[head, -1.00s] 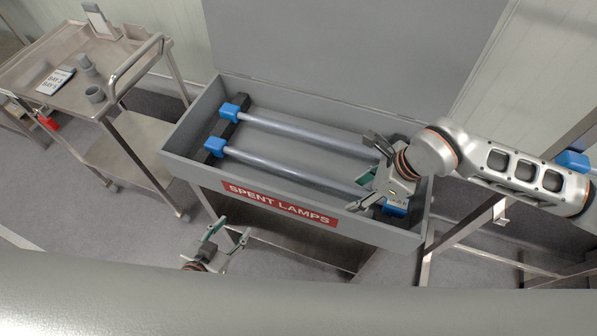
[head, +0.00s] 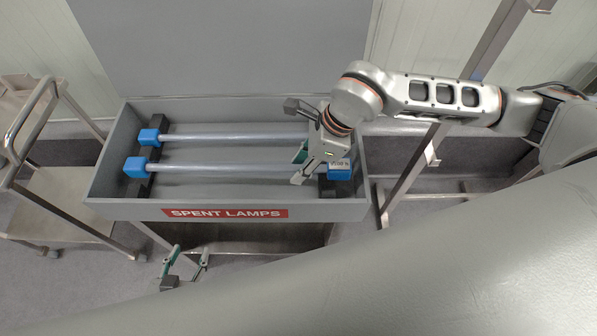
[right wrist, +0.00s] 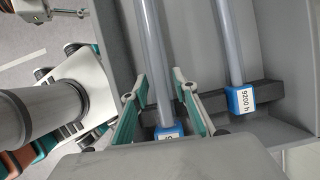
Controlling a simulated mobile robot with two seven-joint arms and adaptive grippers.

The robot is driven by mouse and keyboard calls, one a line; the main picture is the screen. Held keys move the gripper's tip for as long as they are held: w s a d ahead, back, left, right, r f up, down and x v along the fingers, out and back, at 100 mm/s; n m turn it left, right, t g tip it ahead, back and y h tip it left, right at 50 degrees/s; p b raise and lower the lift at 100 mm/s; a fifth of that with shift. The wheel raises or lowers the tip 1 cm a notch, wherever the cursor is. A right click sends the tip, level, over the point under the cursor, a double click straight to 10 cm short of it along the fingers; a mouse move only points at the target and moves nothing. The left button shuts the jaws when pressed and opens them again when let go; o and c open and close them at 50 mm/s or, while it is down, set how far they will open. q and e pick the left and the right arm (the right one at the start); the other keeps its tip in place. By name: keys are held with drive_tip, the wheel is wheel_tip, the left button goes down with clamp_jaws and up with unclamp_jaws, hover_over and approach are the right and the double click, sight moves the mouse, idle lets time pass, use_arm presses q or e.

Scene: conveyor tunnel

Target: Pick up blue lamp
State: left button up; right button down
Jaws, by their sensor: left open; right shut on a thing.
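Two long grey lamp tubes with blue end caps lie side by side in the grey bin (head: 190,210). The near lamp (head: 225,167) and the far lamp (head: 235,137) rest across dark supports. My right gripper (head: 300,165) is at the right end of the near lamp. In the right wrist view its fingers (right wrist: 160,82) are shut on the near lamp (right wrist: 158,100), just above its blue cap. The far lamp (right wrist: 222,50) lies beside them with a "9200 h" label. My left gripper (head: 190,253) is open and empty, in front of the bin.
The bin bears a red "SPENT LAMPS" sign (head: 225,213), and its raised grey lid (head: 220,50) stands behind. A metal trolley (head: 60,200) stands at the left. A metal frame post (head: 410,175) stands right of the bin.

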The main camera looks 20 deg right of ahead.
wheel_tip(320, 180, up, 15)
drive_tip(key=shift+r, duration=0.2)
drive_tip(key=c, duration=2.6)
unclamp_jaws()
clamp_jaws()
